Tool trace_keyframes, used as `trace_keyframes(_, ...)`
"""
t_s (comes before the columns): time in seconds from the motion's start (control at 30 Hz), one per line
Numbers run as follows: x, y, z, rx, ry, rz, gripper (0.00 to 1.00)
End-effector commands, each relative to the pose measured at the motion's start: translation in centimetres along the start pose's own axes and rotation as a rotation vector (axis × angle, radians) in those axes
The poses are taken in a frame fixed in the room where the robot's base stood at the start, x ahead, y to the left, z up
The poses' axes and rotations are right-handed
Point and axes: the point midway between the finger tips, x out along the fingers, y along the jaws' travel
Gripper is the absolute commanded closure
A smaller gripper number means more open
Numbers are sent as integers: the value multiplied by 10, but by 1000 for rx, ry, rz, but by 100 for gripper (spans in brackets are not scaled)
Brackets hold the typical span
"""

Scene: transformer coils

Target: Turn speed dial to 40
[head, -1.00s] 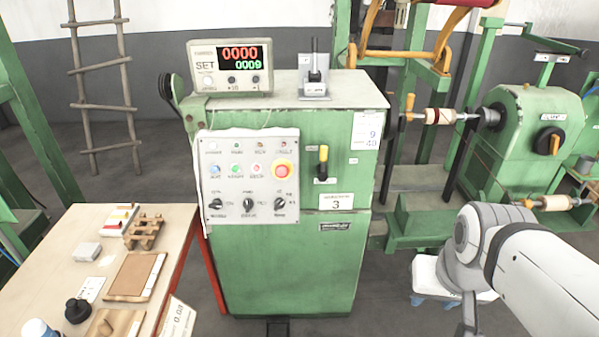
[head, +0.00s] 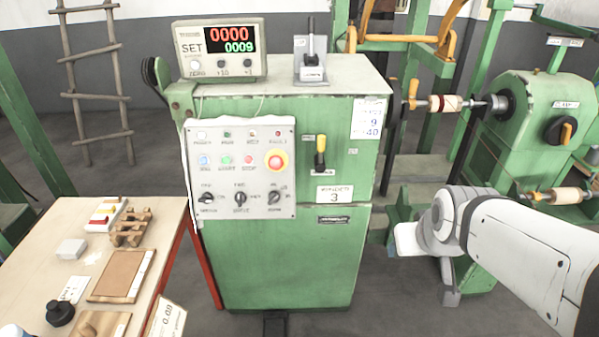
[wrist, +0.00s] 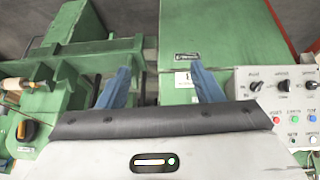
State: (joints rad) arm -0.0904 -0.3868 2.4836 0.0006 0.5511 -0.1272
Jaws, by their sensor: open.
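The control panel (head: 240,170) on the front of the green cabinet has a row of three black rotary knobs: left (head: 207,197), middle (head: 240,197) and right (head: 273,196). Their labels are too small to read, so I cannot tell which is the speed dial. A larger black dial with a yellow pointer (head: 567,131) is on the green machine at right. My gripper is open and empty, its two blue fingers (wrist: 160,88) apart in the wrist view. The panel (wrist: 262,108) lies right of the fingers there, apart from them. In the head view my fingers are hidden.
A display (head: 222,47) reading 0000 and 0009 stands on the cabinet (head: 290,260). A red stop button (head: 275,160) and a yellow-tipped lever (head: 320,155) are on its front. A table (head: 25,285) with small items stands at left.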

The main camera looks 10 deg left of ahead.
Motion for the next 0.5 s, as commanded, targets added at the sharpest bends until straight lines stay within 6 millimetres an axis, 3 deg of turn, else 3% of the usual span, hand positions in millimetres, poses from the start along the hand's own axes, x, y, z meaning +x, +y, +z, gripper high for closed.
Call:
trace_keyframes(0.03, 34, -13, -9, -71, 59, -12, 40)
trace_keyframes(0.2, 101, -62, -62, -310, 331, -31, 40)
trace_keyframes(0.33, 142, -110, -92, -472, 546, -35, 40)
trace_keyframes(0.5, 179, -177, -110, -647, 823, -25, 40)
